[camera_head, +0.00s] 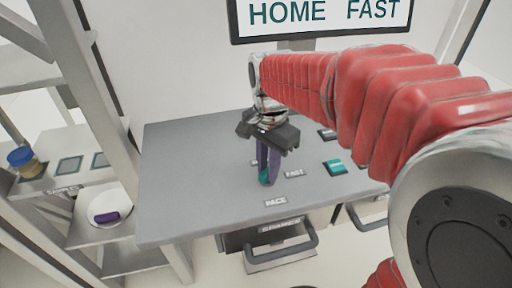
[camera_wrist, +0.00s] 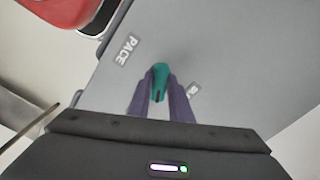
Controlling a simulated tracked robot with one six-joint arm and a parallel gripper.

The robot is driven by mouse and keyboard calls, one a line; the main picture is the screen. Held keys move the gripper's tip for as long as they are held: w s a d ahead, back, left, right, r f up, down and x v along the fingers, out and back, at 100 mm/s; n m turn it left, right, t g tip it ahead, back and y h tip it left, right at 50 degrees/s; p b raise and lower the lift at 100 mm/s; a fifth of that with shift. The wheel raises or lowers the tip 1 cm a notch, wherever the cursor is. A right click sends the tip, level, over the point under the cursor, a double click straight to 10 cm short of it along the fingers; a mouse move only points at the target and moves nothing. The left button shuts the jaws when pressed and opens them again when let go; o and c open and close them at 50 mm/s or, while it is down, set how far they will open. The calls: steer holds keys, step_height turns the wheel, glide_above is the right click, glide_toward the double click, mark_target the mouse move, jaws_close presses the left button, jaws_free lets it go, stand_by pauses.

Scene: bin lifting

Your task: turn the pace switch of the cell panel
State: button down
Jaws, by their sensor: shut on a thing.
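The pace switch (camera_wrist: 160,76) is a small teal knob on the grey panel top (camera_head: 210,150). My gripper (camera_head: 266,168) points down at the panel, its two purple fingers shut on the knob from both sides. In the wrist view the fingers (camera_wrist: 160,98) flank the knob, which sticks out past their tips. The PACE label (camera_head: 276,202) lies in front of the knob and the FAST label (camera_head: 294,173) to its right. A label on the left is mostly hidden behind my fingers. The screen (camera_head: 325,14) reads HOME FAST.
A teal square button (camera_head: 335,167) sits right of the knob, with a dark block (camera_head: 327,134) behind it. A drawer with a handle (camera_head: 282,256) is below the panel's front edge. At left, shelves hold a blue-lidded jar (camera_head: 25,161) and a purple piece on a white plate (camera_head: 108,212).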

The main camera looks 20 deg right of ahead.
steer(key=n, duration=0.6)
steer(key=shift+w+d+n, duration=0.1)
steer(key=shift+d+n, duration=0.05)
steer(key=shift+n, duration=0.15)
steer(key=n, duration=0.5)
steer(key=shift+n, duration=0.3)
steer(key=shift+r, duration=0.1)
steer(key=c, duration=1.6)
jaws_free()
step_height(320, 180, up, 14)
steer(key=shift+f, duration=0.2)
